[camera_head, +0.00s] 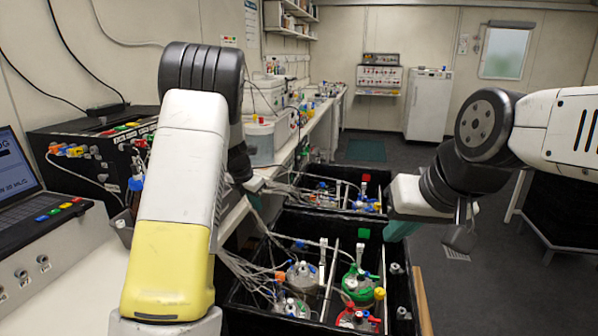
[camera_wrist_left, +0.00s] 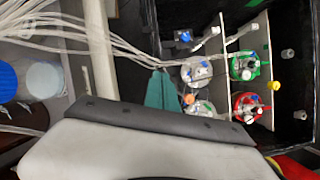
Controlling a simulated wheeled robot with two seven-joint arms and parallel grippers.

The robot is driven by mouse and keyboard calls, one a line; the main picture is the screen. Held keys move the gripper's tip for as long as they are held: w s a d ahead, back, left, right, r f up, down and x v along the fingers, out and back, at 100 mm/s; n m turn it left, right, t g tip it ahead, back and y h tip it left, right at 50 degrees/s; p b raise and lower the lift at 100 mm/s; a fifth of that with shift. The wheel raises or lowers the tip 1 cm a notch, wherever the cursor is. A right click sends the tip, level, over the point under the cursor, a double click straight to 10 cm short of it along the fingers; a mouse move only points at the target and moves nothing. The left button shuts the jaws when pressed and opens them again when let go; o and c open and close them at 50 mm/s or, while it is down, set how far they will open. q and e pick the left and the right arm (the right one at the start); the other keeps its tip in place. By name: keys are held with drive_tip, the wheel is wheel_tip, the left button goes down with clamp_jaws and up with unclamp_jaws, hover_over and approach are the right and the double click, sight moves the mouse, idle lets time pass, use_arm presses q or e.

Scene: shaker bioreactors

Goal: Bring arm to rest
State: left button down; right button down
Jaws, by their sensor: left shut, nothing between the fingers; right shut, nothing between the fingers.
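My left arm rises from the bottom left of the head view, bends at the top and reaches down behind itself. Its gripper is mostly hidden there. In the left wrist view the teal fingers of my left gripper (camera_wrist_left: 161,90) are together and empty, seen above the bioreactor crate beside a bundle of pale tubes. My right arm comes in from the right.
A black crate (camera_head: 262,322) holds several bioreactors, among them a green one (camera_head: 358,282) and a red one (camera_head: 358,318). Another black crate (camera_head: 344,170) stands behind. Tubes (camera_head: 235,265) run over the left edge. A laptop (camera_head: 20,185) is at left. Floor (camera_head: 480,290) is open at right.

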use_arm(q)
drive_tip(key=s+d+r+m+h, duration=0.1)
drive_tip(key=s+d+r+m, duration=0.1)
drive_tip(key=s+r+m, duration=0.7)
drive_tip(key=s+d+r+m+h, duration=0.1)
drive_tip(key=s+r+m, duration=0.6)
drive_tip(key=s, duration=0.5)
drive_tip(key=s+r+m+t+y, duration=0.1)
drive_tip(key=s+m, duration=1.3)
drive_tip(key=s, duration=0.3)
drive_tip(key=shift+t+y, duration=0.4)
drive_tip(key=shift+r, duration=0.15)
